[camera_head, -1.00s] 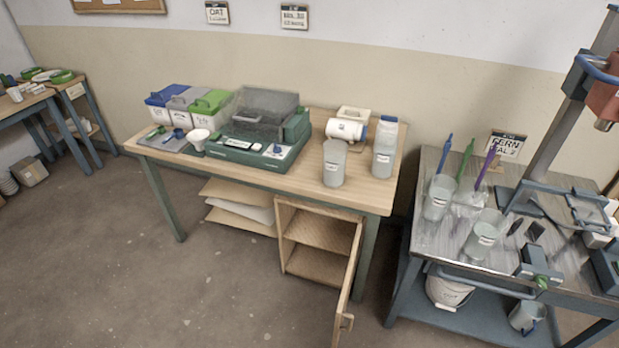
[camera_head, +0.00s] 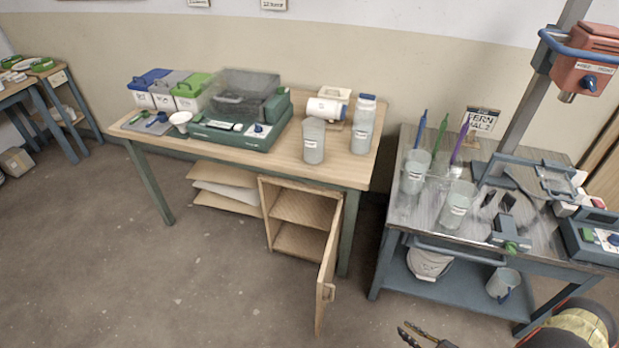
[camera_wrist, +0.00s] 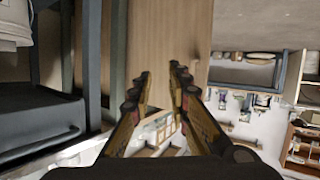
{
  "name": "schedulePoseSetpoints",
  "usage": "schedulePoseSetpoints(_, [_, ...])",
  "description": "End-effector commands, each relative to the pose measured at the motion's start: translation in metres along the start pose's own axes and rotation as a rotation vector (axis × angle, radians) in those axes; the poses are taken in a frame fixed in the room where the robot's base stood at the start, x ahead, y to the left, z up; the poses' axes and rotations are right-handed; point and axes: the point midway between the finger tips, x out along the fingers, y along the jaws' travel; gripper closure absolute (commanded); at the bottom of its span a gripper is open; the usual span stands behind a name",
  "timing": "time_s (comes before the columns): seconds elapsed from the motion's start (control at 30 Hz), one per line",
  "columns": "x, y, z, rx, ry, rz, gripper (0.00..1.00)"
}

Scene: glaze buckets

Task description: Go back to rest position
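My gripper (camera_wrist: 160,76) shows in the wrist view with its two dark and yellow fingers apart and nothing between them. In the head view, part of my gripper (camera_head: 424,337) shows at the bottom edge, over the floor and in front of the metal cart (camera_head: 385,262). It is clear of both tables there. Part of my arm (camera_head: 575,328) shows at the lower right. The rest of the gripper is cut off by the frame.
The wooden table (camera_head: 345,172) holds lidded bins, a green machine and a grey bucket (camera_head: 314,142). Its cabinet door (camera_head: 328,270) stands open towards the floor. The cart carries clear buckets (camera_head: 458,203), brushes and a drill stand (camera_head: 530,95). The floor at left is free.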

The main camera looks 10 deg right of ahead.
Motion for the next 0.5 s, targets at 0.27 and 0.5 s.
schedulePoseSetpoints(0.27, [-0.006, 0.124, -0.043, -0.122, -0.318, 0.066, 0.82])
schedulePoseSetpoints(0.5, [-0.014, 0.22, -0.135, -0.187, -0.57, 0.203, 0.82])
